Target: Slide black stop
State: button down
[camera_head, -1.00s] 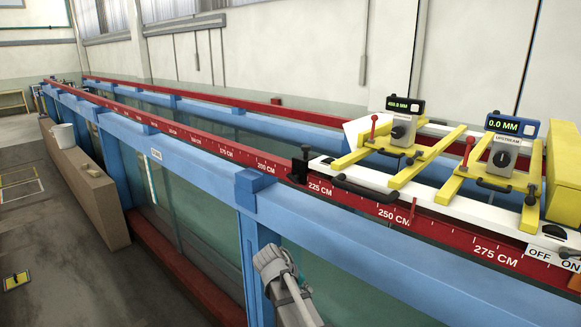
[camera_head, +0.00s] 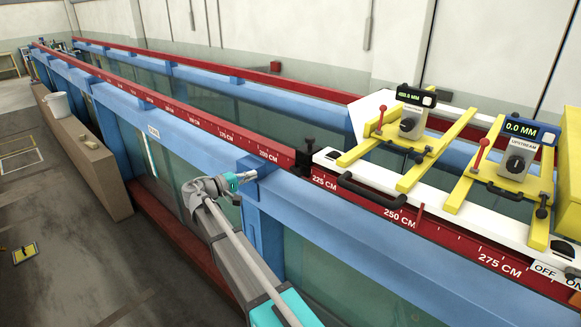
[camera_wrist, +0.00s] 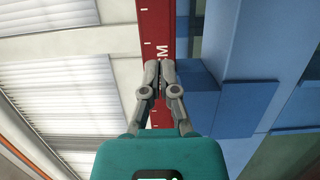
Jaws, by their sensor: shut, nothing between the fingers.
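The black stop (camera_head: 305,156) is a small dark clamp on the red scale rail (camera_head: 230,135), near the 225 CM mark and against the left end of the white carriage (camera_head: 375,180). My gripper (camera_wrist: 160,68) is shut and empty, its fingertips together in the wrist view, with the red rail's scale behind them. In the head view, my teal gripper (camera_head: 238,182) is at the near side of the flume, left of the stop and apart from it. The stop is not visible in the wrist view.
A blue bracket (camera_head: 262,167) juts from the flume's frame close to my gripper; a blue block (camera_wrist: 240,100) fills the right of the wrist view. Yellow gauge frames (camera_head: 400,145) stand on the carriage. The rail left of the stop looks clear.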

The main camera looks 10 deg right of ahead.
aim_at(285, 164)
jog(key=shift+w+d+f, duration=0.1)
jog(key=shift+w+d, duration=0.1)
jog(key=shift+d, duration=0.1)
jog(key=x, duration=1)
jog(key=shift+d, duration=0.15)
jog(key=s, duration=0.1)
jog(key=s+d, duration=0.1)
jog(key=s, duration=0.1)
jog(key=shift+d, duration=0.35)
jog(key=shift+s+d, duration=0.2)
jog(key=shift+d, duration=0.05)
jog(key=shift+s+d, duration=0.45)
jog(key=shift+s, duration=0.15)
